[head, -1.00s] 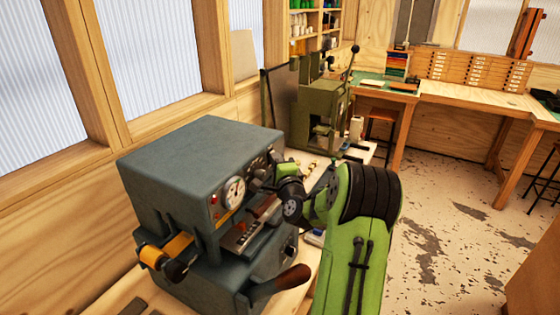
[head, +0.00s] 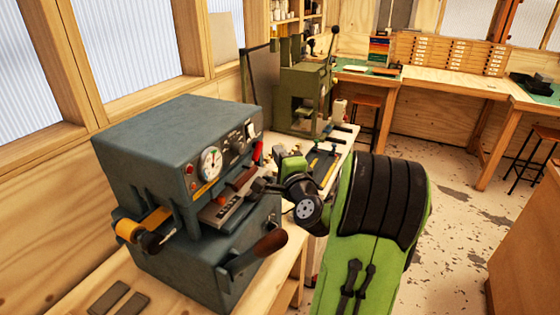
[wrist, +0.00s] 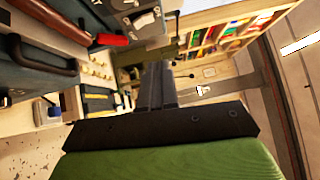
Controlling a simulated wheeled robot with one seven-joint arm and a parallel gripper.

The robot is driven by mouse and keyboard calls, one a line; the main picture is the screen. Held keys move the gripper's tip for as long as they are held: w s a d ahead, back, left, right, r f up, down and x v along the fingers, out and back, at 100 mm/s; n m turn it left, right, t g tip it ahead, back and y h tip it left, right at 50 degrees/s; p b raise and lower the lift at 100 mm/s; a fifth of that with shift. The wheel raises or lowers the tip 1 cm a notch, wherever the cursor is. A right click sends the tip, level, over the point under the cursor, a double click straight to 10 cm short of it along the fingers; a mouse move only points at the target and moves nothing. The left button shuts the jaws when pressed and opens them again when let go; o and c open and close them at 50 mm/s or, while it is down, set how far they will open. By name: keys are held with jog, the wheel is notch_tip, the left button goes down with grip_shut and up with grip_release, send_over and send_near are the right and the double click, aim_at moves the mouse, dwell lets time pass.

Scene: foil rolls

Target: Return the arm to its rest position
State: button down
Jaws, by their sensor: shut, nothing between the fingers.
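My gripper shows in the wrist view (wrist: 156,72) as dark fingers lying together, with nothing between them. Its tips point past a blue-grey machine toward the shelves in the background. In the head view my green and black arm reaches up from the bottom, bent beside the front of the blue-grey foil machine (head: 165,135). The gripper end is small and dark there, partly hidden by my wrist, so I cannot tell whether it touches the machine. A gold foil roll (head: 129,230) sits at the machine's left side.
A brown-gripped lever (head: 270,243) sticks out from the machine near my arm. Small tools lie on the bench (head: 337,163) behind it. A green press (head: 305,92) stands farther back. Open floor (head: 455,180) lies to the right, beside a wooden cabinet (head: 522,235).

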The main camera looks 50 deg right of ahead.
jog(key=shift+w, duration=0.2)
jog(key=shift+s, duration=0.1)
